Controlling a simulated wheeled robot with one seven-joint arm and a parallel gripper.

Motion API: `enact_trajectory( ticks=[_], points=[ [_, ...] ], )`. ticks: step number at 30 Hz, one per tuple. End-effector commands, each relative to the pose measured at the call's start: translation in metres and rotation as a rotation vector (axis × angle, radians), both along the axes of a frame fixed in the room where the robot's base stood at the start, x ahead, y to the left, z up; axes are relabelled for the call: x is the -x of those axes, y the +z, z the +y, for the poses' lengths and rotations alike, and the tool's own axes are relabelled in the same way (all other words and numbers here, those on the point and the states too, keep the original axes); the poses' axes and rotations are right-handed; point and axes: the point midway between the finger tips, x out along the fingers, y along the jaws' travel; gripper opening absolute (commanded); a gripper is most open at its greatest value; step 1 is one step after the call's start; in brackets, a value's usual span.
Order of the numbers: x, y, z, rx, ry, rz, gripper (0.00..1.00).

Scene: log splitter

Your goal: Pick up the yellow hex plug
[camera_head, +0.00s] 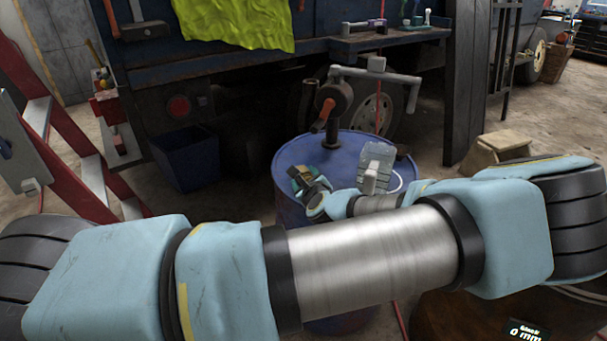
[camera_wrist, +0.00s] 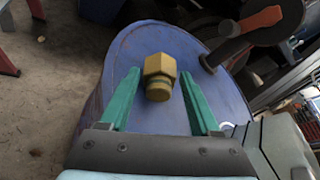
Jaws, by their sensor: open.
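The yellow hex plug (camera_wrist: 159,76) shows in the wrist view, above the blue drum top (camera_wrist: 150,42). It has a hex head at the far end and a round end nearer me. My gripper (camera_wrist: 160,92) is open, with one green finger on each side of the plug. In the head view my gripper (camera_head: 305,181) is small and low over the left part of the drum top (camera_head: 300,150), and the plug is hard to make out there.
A pump with an orange handle (camera_head: 327,112) stands on the drum behind my gripper. A red ladder (camera_head: 60,150) is at the left. A blue bin (camera_head: 184,158) stands on the floor behind.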

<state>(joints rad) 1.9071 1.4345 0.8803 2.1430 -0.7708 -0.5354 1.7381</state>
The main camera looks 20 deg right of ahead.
Motion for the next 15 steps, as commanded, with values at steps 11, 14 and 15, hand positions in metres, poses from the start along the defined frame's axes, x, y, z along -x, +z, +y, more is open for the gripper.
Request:
enact_trajectory(
  ticks=[11, 14, 15],
  points=[
    [-0.029, -0.011, -0.007, 0.001, 0.002, 0.000, 0.64],
    [-0.029, -0.011, -0.007, 0.001, 0.002, 0.000, 0.64],
    [-0.029, -0.011, -0.007, 0.001, 0.002, 0.000, 0.63]
  ],
)
